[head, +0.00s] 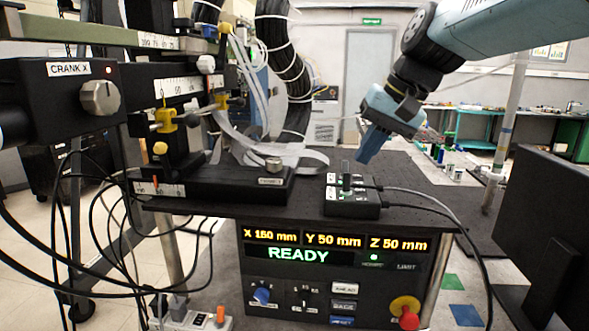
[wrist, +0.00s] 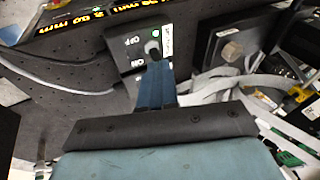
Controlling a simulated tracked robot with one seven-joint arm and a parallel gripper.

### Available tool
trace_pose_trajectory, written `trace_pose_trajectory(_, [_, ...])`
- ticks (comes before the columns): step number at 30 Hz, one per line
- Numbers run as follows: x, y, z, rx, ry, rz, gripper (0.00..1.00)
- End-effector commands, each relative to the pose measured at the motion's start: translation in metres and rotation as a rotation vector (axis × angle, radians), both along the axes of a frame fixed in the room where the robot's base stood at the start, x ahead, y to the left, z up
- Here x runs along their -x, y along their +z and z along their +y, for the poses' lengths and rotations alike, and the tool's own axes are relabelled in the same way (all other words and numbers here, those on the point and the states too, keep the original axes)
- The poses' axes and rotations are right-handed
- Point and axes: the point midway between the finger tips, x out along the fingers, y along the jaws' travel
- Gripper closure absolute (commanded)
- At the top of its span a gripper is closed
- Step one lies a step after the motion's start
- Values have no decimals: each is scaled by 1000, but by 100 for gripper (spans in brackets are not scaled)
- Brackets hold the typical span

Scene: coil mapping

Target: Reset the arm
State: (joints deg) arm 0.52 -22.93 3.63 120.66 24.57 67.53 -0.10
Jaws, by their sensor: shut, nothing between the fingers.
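My arm (head: 485,25) reaches in from the upper right of the head view. My gripper (head: 365,158) has blue fingers pressed together and empty, pointing down. It hangs above and to the right of a small black switch box (head: 340,207), apart from it. In the wrist view my gripper (wrist: 154,68) shows its shut fingers over the near edge of the switch box (wrist: 128,58). The box has ON and OFF labels, a lit green light and a dark lever (wrist: 153,49), whose lower part the fingertips partly hide.
A rig with a CRANK X knob (head: 100,97) and scales stands at the left. Below, a panel display (head: 335,241) shows X, Y and Z values and READY, above a red button (head: 405,307). Cables (head: 440,208) run right from the box. A dark panel (head: 545,220) stands at the right.

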Motion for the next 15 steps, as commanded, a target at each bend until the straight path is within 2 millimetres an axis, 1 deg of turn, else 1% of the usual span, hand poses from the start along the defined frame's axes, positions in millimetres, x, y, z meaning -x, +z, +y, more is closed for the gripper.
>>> trace_pose_trajectory(1, [14, -9, -11, 41, -10, -24, 100])
trace_pose_trajectory(6, [53, -43, -49, 184, -36, -107, 100])
trace_pose_trajectory(9, [74, -62, -68, 259, -43, -153, 100])
trace_pose_trajectory(12, [90, -78, -84, 322, -44, -192, 100])
trace_pose_trajectory(15, [101, -89, -95, 365, -42, -221, 100])
